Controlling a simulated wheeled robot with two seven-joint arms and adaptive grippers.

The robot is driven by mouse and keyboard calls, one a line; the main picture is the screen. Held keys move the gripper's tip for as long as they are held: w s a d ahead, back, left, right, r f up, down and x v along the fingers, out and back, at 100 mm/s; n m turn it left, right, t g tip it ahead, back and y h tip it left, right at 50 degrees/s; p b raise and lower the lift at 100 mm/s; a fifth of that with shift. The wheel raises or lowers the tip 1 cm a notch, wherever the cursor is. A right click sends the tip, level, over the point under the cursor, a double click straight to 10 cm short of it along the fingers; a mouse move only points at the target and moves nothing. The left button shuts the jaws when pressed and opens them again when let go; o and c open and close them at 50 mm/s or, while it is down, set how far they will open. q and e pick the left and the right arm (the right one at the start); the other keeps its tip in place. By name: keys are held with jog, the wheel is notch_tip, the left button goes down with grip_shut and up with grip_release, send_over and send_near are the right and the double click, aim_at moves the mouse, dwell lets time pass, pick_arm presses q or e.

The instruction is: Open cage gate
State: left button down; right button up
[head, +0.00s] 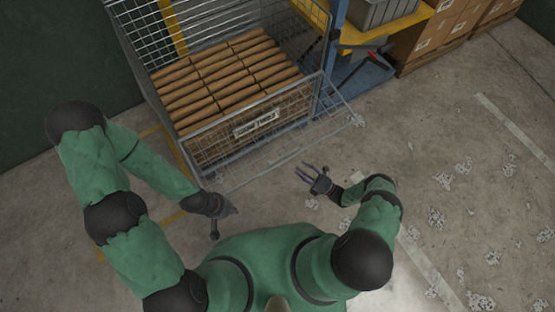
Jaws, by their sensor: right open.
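The wire cage (152,92) stands at the upper left, filled with brown rolls or slats. Its front has a low wire panel with a white label (257,124). A thin wire frame (283,155), apparently the gate, reaches out from the cage's lower front toward me; its exact angle is hard to tell. My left gripper (229,210) is just below the left end of this frame; its fingers are dark and small, and contact is unclear. My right gripper (308,174) is open and empty, in front of the frame's right half, apart from it.
A blue-posted rack with a yellow shelf and grey bin (383,12) stands right of the cage. Cardboard boxes (425,42) are at the upper right. A dark green wall (50,75) is at the left. Concrete floor with pale patches lies clear at the right.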

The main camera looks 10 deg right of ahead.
jog(key=shift+m+t, duration=0.6)
jog(key=x, duration=1)
jog(key=shift+w+d, duration=0.3)
grip_shut()
